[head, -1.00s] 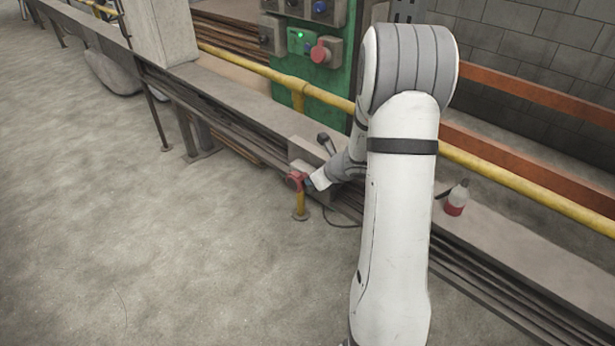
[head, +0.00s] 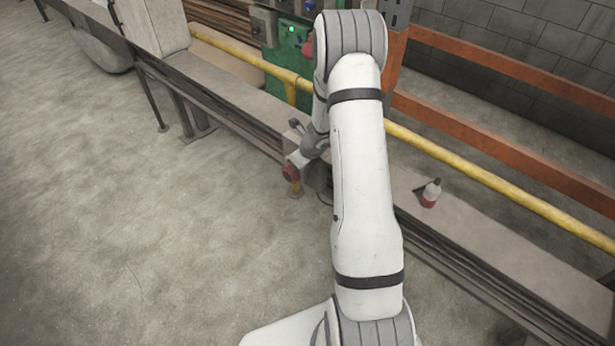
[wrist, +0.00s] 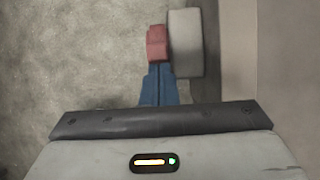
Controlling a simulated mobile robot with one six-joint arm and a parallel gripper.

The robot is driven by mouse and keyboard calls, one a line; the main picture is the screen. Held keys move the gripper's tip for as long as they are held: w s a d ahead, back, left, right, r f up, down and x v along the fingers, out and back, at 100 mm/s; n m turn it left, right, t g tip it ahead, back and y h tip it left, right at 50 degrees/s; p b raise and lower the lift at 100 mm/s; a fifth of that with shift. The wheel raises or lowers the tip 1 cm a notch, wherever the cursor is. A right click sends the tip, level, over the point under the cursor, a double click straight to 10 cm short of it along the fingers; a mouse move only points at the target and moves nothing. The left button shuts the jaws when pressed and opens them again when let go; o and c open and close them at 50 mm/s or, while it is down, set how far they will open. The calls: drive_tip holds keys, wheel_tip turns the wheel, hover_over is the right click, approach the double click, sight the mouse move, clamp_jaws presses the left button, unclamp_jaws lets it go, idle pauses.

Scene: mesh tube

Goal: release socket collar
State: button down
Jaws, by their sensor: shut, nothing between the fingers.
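A red part (wrist: 157,43), which may be the socket collar, shows in the wrist view just past the tips of my gripper's blue fingers (wrist: 159,68). The fingers are together with nothing between them. I cannot tell whether the tips touch the red part. A pale grey block (wrist: 185,43) stands directly right of the red part. In the head view the red part (head: 290,172) sits by a short yellow post at the front of the bench. My wrist is right beside it, and the fingers are hard to make out there.
A long bench (head: 235,95) runs diagonally, with a yellow rail (head: 450,153) behind it. A green control panel (head: 290,42) stands behind. The floor at left is open.

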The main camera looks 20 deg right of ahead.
drive_tip(key=shift+s+a+r+p, duration=0.1)
drive_tip(key=shift+r+p, duration=0.6)
drive_tip(key=shift+r, duration=0.1)
drive_tip(key=w+p+v, duration=0.1)
drive_tip(key=p+v, duration=1.3)
drive_tip(key=v, duration=0.6)
drive_tip(key=shift+w+a+r, duration=0.25)
drive_tip(key=shift+w+r, duration=0.05)
drive_tip(key=shift+r, duration=0.05)
